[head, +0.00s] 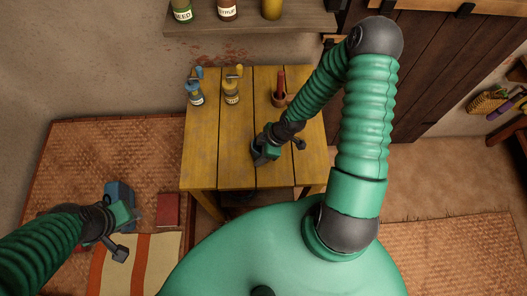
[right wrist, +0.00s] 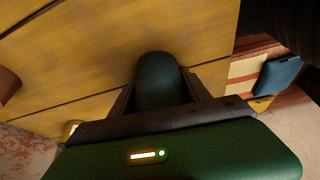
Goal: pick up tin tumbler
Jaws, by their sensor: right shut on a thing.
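My right gripper (head: 264,154) is over the front middle of the yellow wooden table (head: 205,150). In the right wrist view its two fingers (right wrist: 160,98) are shut on a dark blue-green rounded thing (right wrist: 157,75), which I take to be the tin tumbler. It sits between the fingers, with the yellow boards behind it. In the head view the gripper mostly hides it, and I cannot tell whether it touches the table. My left gripper (head: 127,218) is at the lower left, above the floor, away from the table; its jaws are too unclear to judge.
A shelf (head: 250,20) with jars is on the wall. A blue thing (head: 119,193) and a red book (head: 168,210) lie left of the table.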

